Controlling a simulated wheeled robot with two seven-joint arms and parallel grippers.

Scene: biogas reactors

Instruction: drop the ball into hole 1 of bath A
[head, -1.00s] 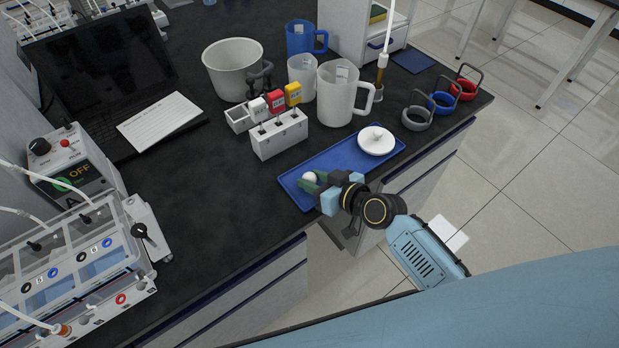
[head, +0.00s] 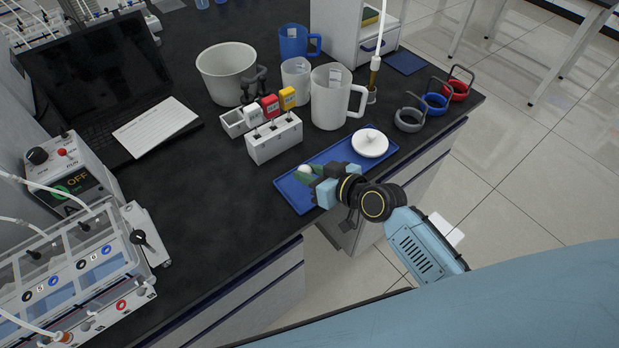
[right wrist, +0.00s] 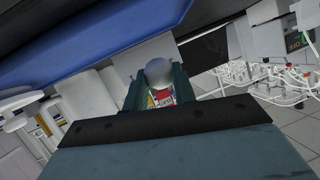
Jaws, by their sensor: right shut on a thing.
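The white ball (head: 304,170) is between the fingertips of my right gripper (head: 308,175), which is shut on it. The ball also shows in the right wrist view (right wrist: 158,72), gripped between the two dark green fingers (right wrist: 156,90). In the head view the gripper is over the left part of the blue tray (head: 292,196); the height of the ball above it is hard to tell. A clear-walled bath (head: 120,268) with blue, black and red round marks stands at the lower left, well away from the gripper. My left gripper is out of view.
A white rack (head: 276,140) with coloured tags, a white jug (head: 331,98) and a grey bucket (head: 226,72) stand behind. A control box (head: 66,170) sits by the bath. Bare black bench (head: 210,215) lies between tray and bath.

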